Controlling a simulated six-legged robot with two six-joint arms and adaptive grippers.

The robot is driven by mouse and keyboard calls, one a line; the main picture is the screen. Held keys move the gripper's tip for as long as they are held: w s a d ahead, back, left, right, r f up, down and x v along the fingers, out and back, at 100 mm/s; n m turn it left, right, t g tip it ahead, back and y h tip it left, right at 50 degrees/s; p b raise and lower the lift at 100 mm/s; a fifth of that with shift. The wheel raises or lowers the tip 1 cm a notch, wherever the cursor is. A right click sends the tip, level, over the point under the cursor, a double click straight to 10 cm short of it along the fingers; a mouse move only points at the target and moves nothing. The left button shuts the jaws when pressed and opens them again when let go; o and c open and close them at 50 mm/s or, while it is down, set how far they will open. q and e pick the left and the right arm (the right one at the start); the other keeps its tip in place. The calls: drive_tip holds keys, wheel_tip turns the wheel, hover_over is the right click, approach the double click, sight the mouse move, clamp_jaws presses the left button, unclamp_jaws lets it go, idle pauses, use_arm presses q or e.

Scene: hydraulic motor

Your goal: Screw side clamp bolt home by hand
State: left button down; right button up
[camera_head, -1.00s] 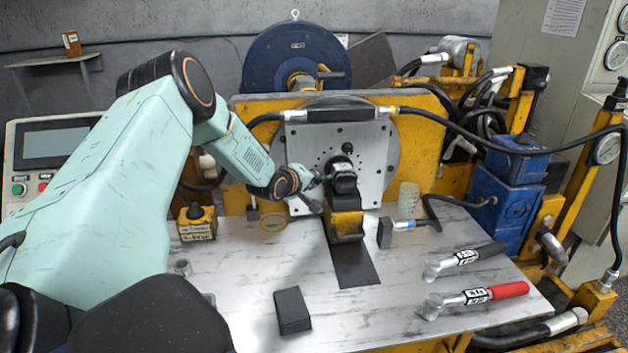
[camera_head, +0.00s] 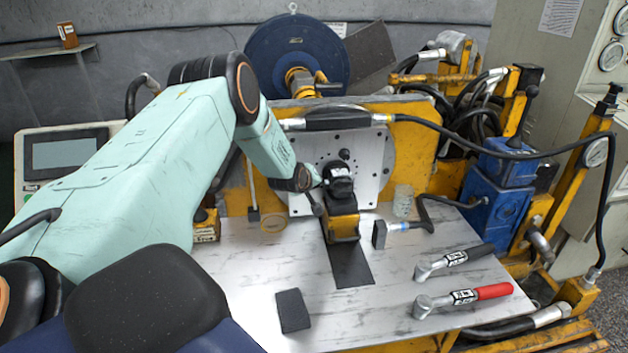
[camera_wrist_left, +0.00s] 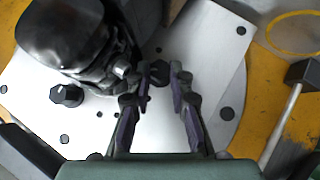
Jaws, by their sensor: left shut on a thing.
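The black hydraulic motor (camera_head: 338,181) sits on a yellow bracket (camera_head: 343,223) in front of a pale steel plate (camera_head: 374,160). It also fills the upper left of the left wrist view (camera_wrist_left: 65,35). My left gripper (camera_head: 319,187) is close against the motor's left side. In the left wrist view its two fingers (camera_wrist_left: 162,77) are narrowly apart, with a dark bolt head (camera_wrist_left: 158,71) between their tips. The gripper is shut on this bolt. How deep the bolt sits is hidden. A second dark bolt (camera_wrist_left: 67,95) shows left of it. My right gripper is out of view.
Two torque wrenches, one black-handled (camera_head: 455,261) and one red-handled (camera_head: 463,298), lie at the bench's right. A dark block (camera_head: 292,310) lies in front. A black hose (camera_head: 480,150) crosses above the bench.

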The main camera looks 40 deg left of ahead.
use_arm(q)
drive_tip(key=shift+w+a+r, duration=0.1)
drive_tip(key=shift+a+r, duration=0.05)
drive_tip(key=shift+r, duration=0.05)
drive_tip(key=c, duration=1.7)
unclamp_jaws()
drive_tip(key=o, duration=0.5)
drive_tip(key=shift+f, duration=0.1)
